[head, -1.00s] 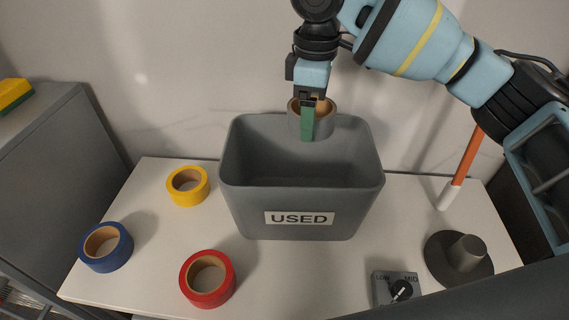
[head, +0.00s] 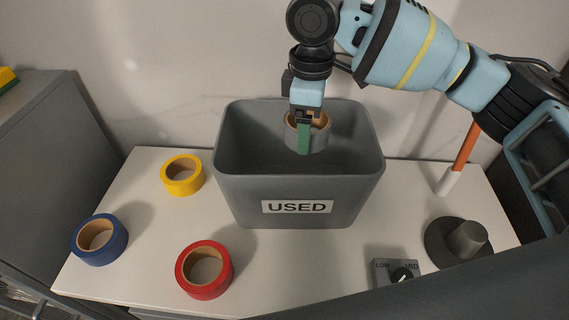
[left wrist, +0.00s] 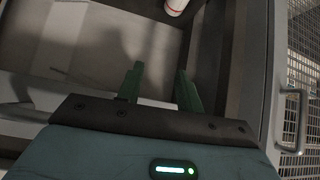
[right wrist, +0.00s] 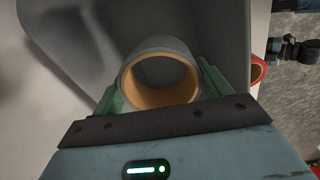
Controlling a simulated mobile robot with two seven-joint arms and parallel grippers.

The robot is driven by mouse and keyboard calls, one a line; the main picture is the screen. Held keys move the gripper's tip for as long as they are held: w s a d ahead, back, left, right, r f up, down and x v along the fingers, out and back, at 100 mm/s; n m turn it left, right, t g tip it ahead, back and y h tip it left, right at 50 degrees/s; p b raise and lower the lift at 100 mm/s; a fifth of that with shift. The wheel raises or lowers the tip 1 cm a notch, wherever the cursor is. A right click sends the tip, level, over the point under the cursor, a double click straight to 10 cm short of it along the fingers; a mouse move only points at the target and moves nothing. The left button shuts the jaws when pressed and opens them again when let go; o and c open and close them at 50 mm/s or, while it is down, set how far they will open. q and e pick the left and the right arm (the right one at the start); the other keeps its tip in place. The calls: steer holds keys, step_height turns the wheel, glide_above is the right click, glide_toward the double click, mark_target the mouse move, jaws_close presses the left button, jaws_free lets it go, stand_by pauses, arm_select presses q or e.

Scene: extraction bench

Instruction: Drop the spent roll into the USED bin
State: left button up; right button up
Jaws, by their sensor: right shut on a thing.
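The spent roll (head: 318,134) is a grey ring with a bare tan cardboard core.
Yellow (head: 183,187), blue (head: 115,243) and red (head: 221,276) tape rolls lie left of the bin. A dark round stand (head: 440,250), a dial box (head: 385,270) and an orange-and-white stick (head: 462,155) are on the right. A grey cabinet (head: 45,150) stands at the left.

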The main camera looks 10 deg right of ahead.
steer(key=o, duration=1)
step_height(320, 180, up, 8)
steer(key=shift+f, duration=0.1)
stand_by(0.6)
